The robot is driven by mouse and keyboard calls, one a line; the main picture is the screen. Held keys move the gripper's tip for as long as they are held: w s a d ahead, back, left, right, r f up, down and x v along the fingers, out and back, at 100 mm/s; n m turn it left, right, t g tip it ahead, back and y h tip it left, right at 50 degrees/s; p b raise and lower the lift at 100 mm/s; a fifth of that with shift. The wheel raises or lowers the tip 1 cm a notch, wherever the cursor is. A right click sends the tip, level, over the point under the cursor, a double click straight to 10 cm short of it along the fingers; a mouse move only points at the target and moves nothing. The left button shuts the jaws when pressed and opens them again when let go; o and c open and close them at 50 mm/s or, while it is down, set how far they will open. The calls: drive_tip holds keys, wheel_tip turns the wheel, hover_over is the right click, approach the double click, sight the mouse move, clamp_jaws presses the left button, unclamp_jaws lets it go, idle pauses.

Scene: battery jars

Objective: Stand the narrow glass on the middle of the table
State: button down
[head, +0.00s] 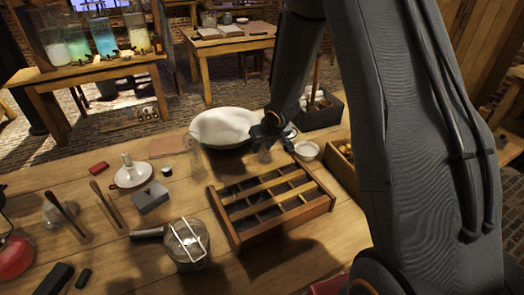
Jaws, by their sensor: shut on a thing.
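My gripper (268,134) is above the far side of the table (110,245), between the white bowl and the divided wooden tray. It is shut on a small clear glass (264,154), which seems to be the narrow glass. The glass is faint and partly hidden by the fingers. I cannot tell whether its base touches the table.
The white bowl (222,127) stands behind, the divided wooden tray (240,230) in front. A small white dish (307,151) is to the right.

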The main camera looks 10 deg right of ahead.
drive_tip(key=shift+f, duration=0.15)
drive_tip(key=shift+f, duration=0.15)
drive_tip(key=c, duration=1.3)
unclamp_jaws()
